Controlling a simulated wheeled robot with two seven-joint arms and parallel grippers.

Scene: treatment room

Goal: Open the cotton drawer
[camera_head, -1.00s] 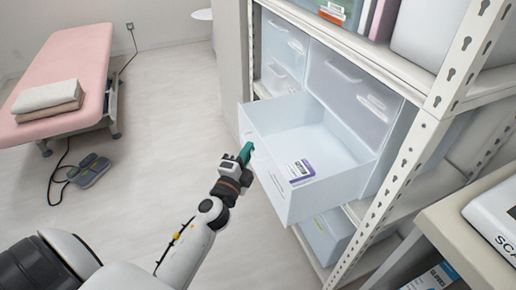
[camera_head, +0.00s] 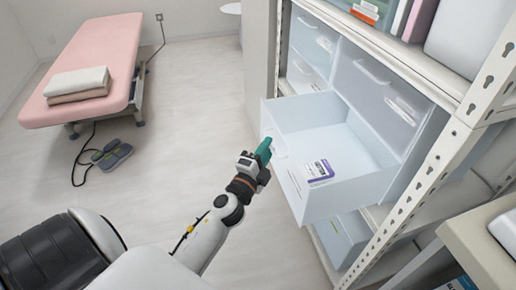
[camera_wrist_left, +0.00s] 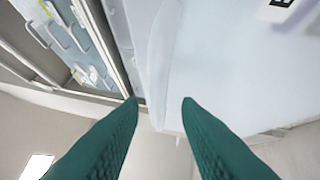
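The pulled-out drawer (camera_head: 345,188) is a pale translucent blue box standing well out of the shelf unit in the head view. A flat item with a white and purple label (camera_head: 319,171) shows inside it. I cannot read whether it is the cotton drawer. My left gripper (camera_head: 265,149) is at the outside of its front panel, close to the handle (camera_head: 279,147). In the left wrist view the two green fingers (camera_wrist_left: 162,101) stand apart, with the pale drawer (camera_wrist_left: 235,75) beyond the tips. No grip on the handle is visible. My right gripper is not in view.
Shut drawers (camera_head: 378,92) sit beside and behind the open one, and another bin (camera_head: 343,238) is below. A perforated metal post (camera_head: 430,178) and a side table (camera_head: 480,240) stand at right. A pink bed (camera_head: 92,62) is at far left.

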